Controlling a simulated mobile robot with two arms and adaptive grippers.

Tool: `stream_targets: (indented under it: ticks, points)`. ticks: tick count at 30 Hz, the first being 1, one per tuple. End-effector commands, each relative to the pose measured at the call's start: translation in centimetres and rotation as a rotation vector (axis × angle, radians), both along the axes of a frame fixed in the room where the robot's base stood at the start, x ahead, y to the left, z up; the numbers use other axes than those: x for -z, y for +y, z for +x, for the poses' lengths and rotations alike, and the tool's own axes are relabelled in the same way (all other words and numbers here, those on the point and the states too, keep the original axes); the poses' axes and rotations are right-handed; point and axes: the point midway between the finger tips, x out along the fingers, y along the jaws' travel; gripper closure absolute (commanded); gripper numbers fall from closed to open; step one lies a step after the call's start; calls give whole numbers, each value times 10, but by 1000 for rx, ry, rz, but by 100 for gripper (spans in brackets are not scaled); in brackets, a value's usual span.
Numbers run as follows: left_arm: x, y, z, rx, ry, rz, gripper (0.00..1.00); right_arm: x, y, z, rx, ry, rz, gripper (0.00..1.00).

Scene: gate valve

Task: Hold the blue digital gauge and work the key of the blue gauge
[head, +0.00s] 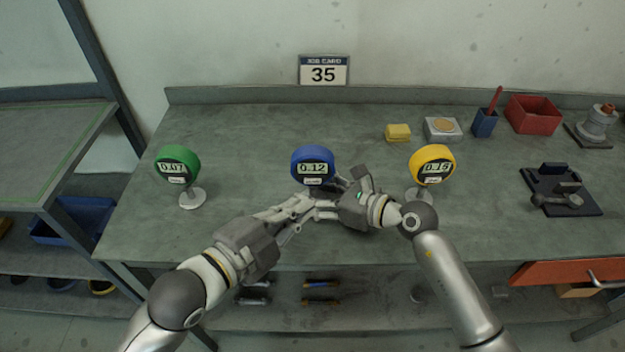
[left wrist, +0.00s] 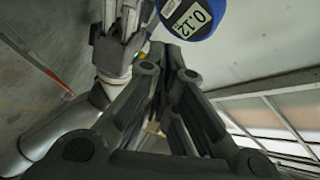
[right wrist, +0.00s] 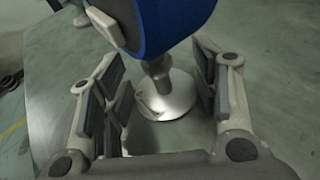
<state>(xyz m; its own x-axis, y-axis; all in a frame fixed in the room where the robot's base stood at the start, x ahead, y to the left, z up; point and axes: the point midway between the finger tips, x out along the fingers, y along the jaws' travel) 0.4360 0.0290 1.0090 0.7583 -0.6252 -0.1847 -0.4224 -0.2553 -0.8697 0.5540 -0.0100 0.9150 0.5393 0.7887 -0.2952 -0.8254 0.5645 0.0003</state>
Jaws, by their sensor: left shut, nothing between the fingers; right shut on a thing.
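The blue digital gauge (head: 313,163) stands in the middle of the bench and reads 0.12. My right gripper (head: 333,190) reaches it from the right and is shut on it. In the right wrist view the blue gauge body (right wrist: 168,25) and its stem (right wrist: 158,75) show between the fingers, above a round metal foot. My left gripper (head: 308,207) is shut and empty, its tips just below the gauge face. In the left wrist view the gauge (left wrist: 192,17) is just beyond the shut fingertips (left wrist: 172,50). I cannot tell whether they touch the key.
A green gauge (head: 178,165) reading 0.07 stands left, and a yellow gauge (head: 433,164) stands right, close to my right wrist. A job card (head: 323,71) shows 35. A yellow block (head: 398,132), red bin (head: 533,114) and dark fixture (head: 562,190) are farther right.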

Motion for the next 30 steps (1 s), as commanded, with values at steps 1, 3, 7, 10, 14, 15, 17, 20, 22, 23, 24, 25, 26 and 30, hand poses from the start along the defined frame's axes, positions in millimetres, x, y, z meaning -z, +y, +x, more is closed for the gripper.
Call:
stream_targets:
  ticks: [1,3,7,10,14,15,17,20,22,23,24,25,26,30]
  points:
    - [9,-10,-11,22,25,-5,100,0,0,1,2,-2,0,57]
    - [17,-20,-22,43,48,-13,100,0,0,1,2,-2,0,57]
    - [25,-31,-34,66,74,-21,100,0,0,1,2,-2,0,57]
    - [26,-33,-36,71,79,-24,100,-1,0,1,2,-2,0,57]
    - [27,-33,-36,71,79,-24,100,-1,0,1,2,-2,0,57]
    - [27,-33,-36,71,79,-24,100,-1,0,1,2,-2,0,57]
    - [27,-33,-36,71,79,-24,100,-1,0,1,2,-2,0,57]
    - [27,-33,-35,70,80,-24,100,-1,0,1,2,-2,0,57]
    - [27,-33,-32,71,79,-23,100,-1,0,1,2,-2,0,57]
    - [27,-33,-30,70,80,-24,100,-1,0,1,2,-2,0,57]
    - [27,-33,-27,70,79,-23,100,-1,0,1,2,-2,0,57]
    - [27,-33,-23,69,79,-23,100,-1,0,1,2,-2,0,57]
    - [26,-33,-20,69,77,-23,100,-1,0,1,2,-2,0,57]
    - [26,-33,0,69,75,-24,100,-1,0,1,1,-2,0,57]
